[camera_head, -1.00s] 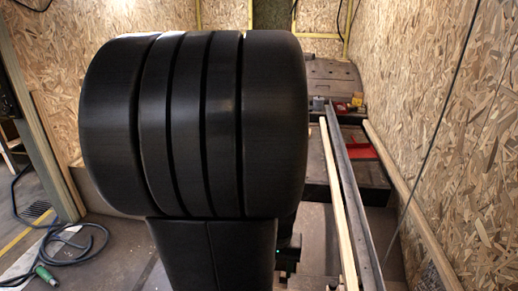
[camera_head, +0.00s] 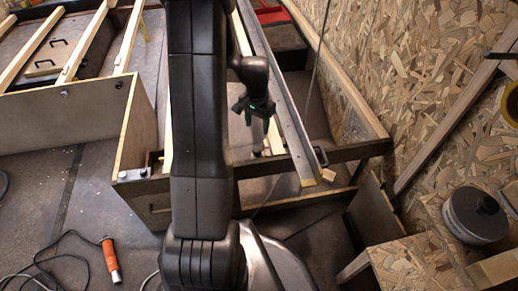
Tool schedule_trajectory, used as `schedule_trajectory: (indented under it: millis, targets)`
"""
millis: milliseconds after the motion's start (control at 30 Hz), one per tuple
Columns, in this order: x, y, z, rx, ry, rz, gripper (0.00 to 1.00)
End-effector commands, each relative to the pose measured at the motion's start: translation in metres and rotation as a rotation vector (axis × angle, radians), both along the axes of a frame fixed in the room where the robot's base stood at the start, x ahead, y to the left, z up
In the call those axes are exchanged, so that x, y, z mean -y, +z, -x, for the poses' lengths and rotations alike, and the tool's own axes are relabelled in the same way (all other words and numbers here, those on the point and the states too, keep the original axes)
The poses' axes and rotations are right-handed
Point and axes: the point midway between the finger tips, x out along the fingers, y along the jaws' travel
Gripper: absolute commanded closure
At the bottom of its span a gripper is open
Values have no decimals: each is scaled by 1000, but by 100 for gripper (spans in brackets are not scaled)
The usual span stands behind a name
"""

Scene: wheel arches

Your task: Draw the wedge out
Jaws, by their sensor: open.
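My gripper (camera_head: 254,108) shows right of my dark arm in the head view, its jaws open and pointing down, close to a pale timber bar and a metal bar (camera_head: 284,100). I see nothing held between the jaws. A small pale wood piece (camera_head: 328,176) lies by the near end of the metal bar, close to a dark handle; I cannot tell if it is the wedge. My gripper is apart from it, up and to its left. My arm hides part of the frame behind it.
A wood-panelled frame with pale slats (camera_head: 128,38) stands at left. A chipboard stand (camera_head: 420,258) with a dark round canister (camera_head: 475,214) is at lower right. A chipboard wall closes the right side. An orange-handled tool (camera_head: 110,260) and cables lie on the floor at lower left.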

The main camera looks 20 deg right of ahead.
Motion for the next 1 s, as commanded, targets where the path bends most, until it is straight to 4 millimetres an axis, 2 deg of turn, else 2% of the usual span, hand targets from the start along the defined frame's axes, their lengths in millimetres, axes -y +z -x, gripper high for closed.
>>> schedule_trajectory:
  millis: [300, 500, 700, 1000]
  targets:
    - [-1, -68, 1, -5, 2, -2, 48]
    - [-1, -105, 1, -4, 3, -2, 48]
    - [-1, -124, 1, -2, 3, -1, 48]
    - [-1, -128, 0, 0, 3, 0, 48]
